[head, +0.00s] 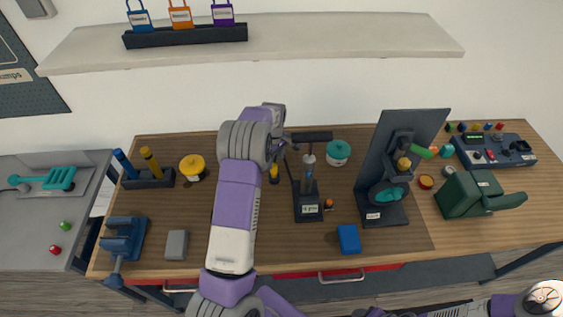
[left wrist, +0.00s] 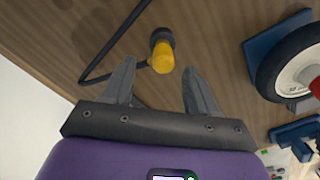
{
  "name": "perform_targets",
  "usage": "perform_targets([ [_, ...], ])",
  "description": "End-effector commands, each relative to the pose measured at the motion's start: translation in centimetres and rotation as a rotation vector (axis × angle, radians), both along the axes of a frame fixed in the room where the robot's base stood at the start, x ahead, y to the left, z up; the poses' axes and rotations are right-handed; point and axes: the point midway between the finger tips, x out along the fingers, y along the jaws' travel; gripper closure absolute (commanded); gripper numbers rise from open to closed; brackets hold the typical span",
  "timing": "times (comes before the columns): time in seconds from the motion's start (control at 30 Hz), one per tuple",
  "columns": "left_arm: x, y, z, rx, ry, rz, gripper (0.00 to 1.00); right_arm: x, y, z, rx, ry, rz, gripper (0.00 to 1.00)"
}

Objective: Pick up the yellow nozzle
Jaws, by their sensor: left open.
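The yellow nozzle (left wrist: 162,57) has a dark collar and shows in the left wrist view in line with the gap between my left gripper's fingers (left wrist: 160,70). The fingers are apart, with nothing visibly clamped. Contact with the nozzle cannot be told. A thin black hose or rod lies beside the nozzle, bent in an angle. In the head view, the nozzle (head: 274,174) is a small yellow piece just below my left gripper (head: 279,152), partly hidden by it. A dark pump stand (head: 307,205) stands just right of the nozzle. My right gripper does not show.
On the bench are a yellow round container (head: 192,166), a teal-lidded jar (head: 338,152), a blue block (head: 349,238) and a tall dark panel (head: 385,150). A shelf (head: 330,40) spans above.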

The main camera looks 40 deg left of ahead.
Motion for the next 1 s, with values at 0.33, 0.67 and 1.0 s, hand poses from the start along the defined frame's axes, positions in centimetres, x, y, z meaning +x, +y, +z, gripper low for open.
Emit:
perform_targets([
  [0.33,-0.1,0.0,-4.3,-0.003,0.006,0.0,0.42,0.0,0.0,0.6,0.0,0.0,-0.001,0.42],
  [0.67,0.0,0.1,-7.3,-0.002,0.001,0.0,0.42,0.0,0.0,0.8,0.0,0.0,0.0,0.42],
  [1.0,0.0,0.1,-7.2,-0.001,0.001,-0.001,0.71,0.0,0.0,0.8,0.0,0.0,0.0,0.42],
])
